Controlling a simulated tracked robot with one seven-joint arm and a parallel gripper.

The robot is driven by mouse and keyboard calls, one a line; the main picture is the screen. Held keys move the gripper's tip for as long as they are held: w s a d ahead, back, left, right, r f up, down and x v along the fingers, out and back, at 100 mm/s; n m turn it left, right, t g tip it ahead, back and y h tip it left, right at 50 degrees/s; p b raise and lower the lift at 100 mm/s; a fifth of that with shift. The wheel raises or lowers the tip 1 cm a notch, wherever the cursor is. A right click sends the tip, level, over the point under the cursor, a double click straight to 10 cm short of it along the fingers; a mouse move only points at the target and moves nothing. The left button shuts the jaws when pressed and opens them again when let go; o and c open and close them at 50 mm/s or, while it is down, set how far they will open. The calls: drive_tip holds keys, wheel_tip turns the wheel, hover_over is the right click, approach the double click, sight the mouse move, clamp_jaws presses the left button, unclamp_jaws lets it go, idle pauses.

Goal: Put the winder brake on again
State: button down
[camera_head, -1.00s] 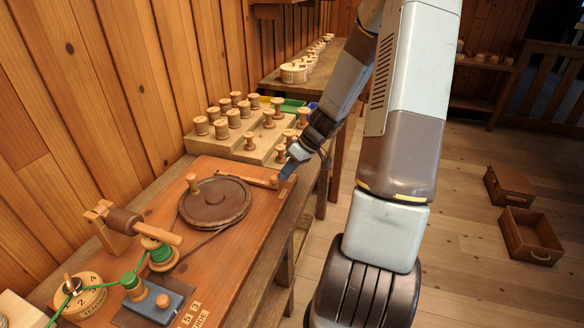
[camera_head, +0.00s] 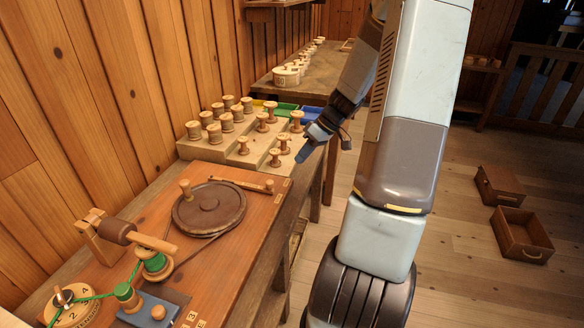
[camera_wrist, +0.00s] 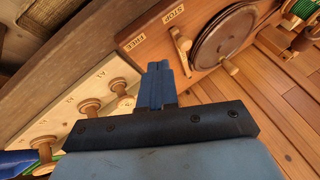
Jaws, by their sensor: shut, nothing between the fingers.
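The winder brake is a slim wooden lever (camera_head: 238,185) with a small knob, behind the brown wheel (camera_head: 212,208) on the reddish winder board. In the wrist view the lever (camera_wrist: 183,50) lies beside the wheel (camera_wrist: 222,38); its upper end is closer to the STOP label (camera_wrist: 173,15) than to the FREE label (camera_wrist: 133,42). I cannot tell whether the lever touches the wheel. My gripper (camera_head: 303,155) is shut and empty, beyond the board's right far corner near the spool rack. In the wrist view its blue fingers (camera_wrist: 158,68) are together, apart from the lever.
A stepped spool rack (camera_head: 255,145) with several wooden spools stands beside my gripper. A wooden crank handle (camera_head: 155,243) and green-thread spools occupy the board's near end. Two brown drawers lie on the floor at right.

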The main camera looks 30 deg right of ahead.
drive_tip(key=shift+v, duration=1.65)
drive_tip(key=shift+s, duration=0.15)
drive_tip(key=s+a+r+m+h, duration=0.2)
drive_tip(key=s+a+r+h, duration=0.4)
drive_tip(key=a+r, duration=0.55)
drive_tip(key=s+a+r+m+t, duration=0.1)
drive_tip(key=s+a+r+m, duration=0.1)
drive_tip(key=s+r, duration=0.3)
drive_tip(key=s+a+r+m+t+h, duration=0.1)
drive_tip(key=s+a+r+t, duration=0.1)
drive_tip(key=s, duration=0.8)
drive_tip(key=shift+a+r+m+t, duration=0.35)
drive_tip(key=shift+a+r, duration=0.3)
drive_tip(key=shift+r, duration=0.75)
drive_tip(key=shift+s, duration=0.1)
